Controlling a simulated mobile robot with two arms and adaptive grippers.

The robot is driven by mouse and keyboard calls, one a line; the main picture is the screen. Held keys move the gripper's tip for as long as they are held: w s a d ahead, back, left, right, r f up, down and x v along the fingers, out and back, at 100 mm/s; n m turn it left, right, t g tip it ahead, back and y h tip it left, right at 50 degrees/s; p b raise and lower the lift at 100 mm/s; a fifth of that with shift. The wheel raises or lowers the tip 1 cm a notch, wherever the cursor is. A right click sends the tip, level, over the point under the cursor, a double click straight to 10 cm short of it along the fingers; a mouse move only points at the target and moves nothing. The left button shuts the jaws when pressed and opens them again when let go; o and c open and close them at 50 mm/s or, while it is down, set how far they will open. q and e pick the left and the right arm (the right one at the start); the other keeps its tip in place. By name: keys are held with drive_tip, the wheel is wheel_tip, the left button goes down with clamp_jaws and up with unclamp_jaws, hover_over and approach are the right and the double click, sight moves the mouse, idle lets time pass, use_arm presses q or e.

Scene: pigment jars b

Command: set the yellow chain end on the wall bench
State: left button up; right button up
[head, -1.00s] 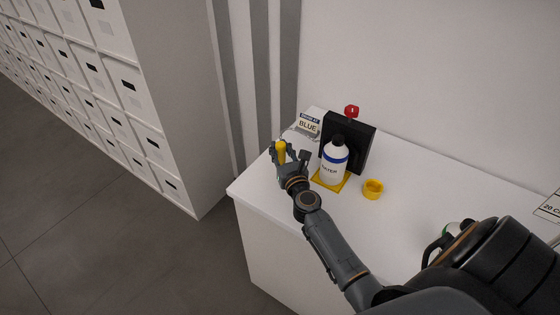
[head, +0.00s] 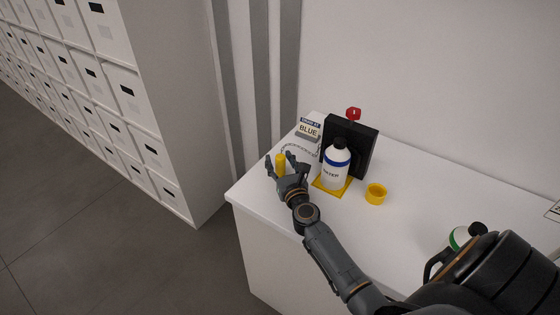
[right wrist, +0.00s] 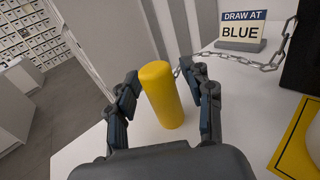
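The yellow chain end (head: 281,163) is a small upright cylinder near the left end of the white wall bench (head: 400,225). In the right wrist view the chain end (right wrist: 163,95) stands with its base on the bench top, and a grey chain (right wrist: 245,63) runs from behind it towards the sign. My right gripper (head: 282,168) is open around it. In the right wrist view its fingers (right wrist: 160,90) are on both sides, with a gap at the right; whether the left finger touches is unclear. My left gripper is not in view.
A white bottle with a blue band (head: 336,165) stands on a yellow square (head: 331,188) before a black block (head: 359,145). A yellow ring-shaped cup (head: 376,194) is to its right. A "DRAW AT BLUE" sign (head: 308,128) is behind. The bench's left edge is close to my gripper.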

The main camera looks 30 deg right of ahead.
drive_tip(key=shift+r, duration=0.1)
drive_tip(key=shift+s+a, duration=0.1)
drive_tip(key=shift+s, duration=0.1)
drive_tip(key=v, duration=1.1)
drive_tip(key=shift+s+b, duration=0.15)
drive_tip(key=shift+b, duration=0.15)
drive_tip(key=shift+s+a+r, duration=0.1)
drive_tip(key=shift+s, duration=0.05)
